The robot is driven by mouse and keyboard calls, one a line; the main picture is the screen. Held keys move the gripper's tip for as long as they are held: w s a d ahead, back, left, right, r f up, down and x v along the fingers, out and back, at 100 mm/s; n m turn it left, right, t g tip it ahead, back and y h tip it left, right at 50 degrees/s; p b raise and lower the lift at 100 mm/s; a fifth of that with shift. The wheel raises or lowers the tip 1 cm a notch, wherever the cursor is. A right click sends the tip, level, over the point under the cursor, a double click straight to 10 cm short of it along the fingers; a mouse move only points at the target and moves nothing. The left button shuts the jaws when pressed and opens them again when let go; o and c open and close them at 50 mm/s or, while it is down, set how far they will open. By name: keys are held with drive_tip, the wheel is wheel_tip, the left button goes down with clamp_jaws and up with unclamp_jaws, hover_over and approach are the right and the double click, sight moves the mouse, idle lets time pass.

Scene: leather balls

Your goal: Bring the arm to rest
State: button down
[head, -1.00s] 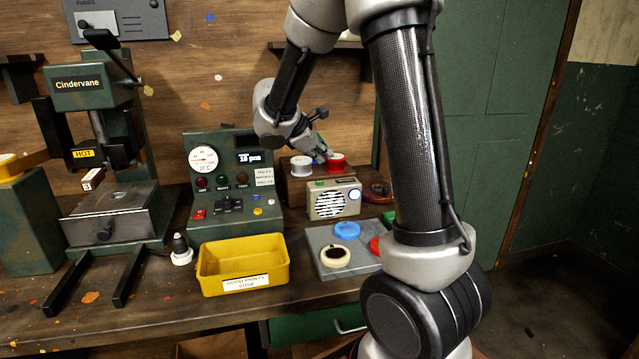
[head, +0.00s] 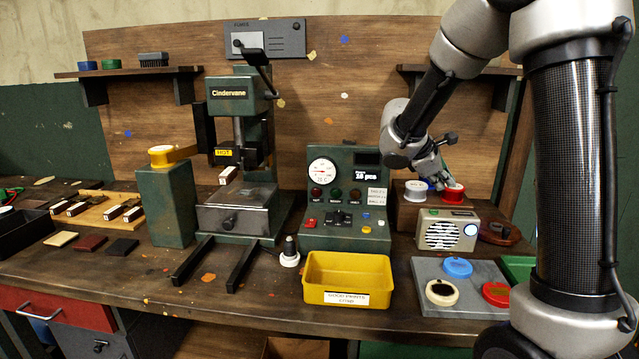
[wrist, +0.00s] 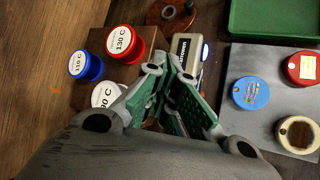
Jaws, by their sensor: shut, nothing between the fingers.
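My gripper (head: 443,180) is at the end of my bent arm on the right side of the head view. It hangs over the spools with white and red tops at the back right of the bench. In the wrist view my gripper (wrist: 172,92) shows its green-padded fingers shut with nothing between them. Beside them are a red-rimmed disc marked 130 C (wrist: 125,43), a blue-rimmed one marked 110 C (wrist: 86,65) and a white one (wrist: 107,95) partly hidden by a finger. In the head view the red-sided one (head: 459,195) is close by the fingertips; contact cannot be told.
A beige speaker box (head: 447,231) stands just in front of my gripper. A grey plate (head: 425,272) with round lids lies nearer. A yellow bin (head: 347,281), a gauge panel (head: 345,200) and a hot press (head: 240,195) stand to the left.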

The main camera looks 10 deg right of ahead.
drive_tip(key=s+a+f+m+g+y, duration=0.15)
drive_tip(key=s+m, duration=0.25)
drive_tip(key=s, duration=0.4)
drive_tip(key=s+m+g+y, duration=0.2)
drive_tip(key=s+m+y, duration=0.1)
drive_tip(key=s, duration=0.5)
drive_tip(key=s+a+r+m+t+y, duration=0.2)
drive_tip(key=s+a+r, duration=0.1)
drive_tip(key=s, duration=0.3)
drive_tip(key=s+a+r+m+t+y, duration=0.2)
drive_tip(key=s+a+r+m+t, duration=0.1)
drive_tip(key=s, duration=0.4)
drive_tip(key=shift+s+r+m, duration=0.2)
drive_tip(key=shift+s+m, duration=0.1)
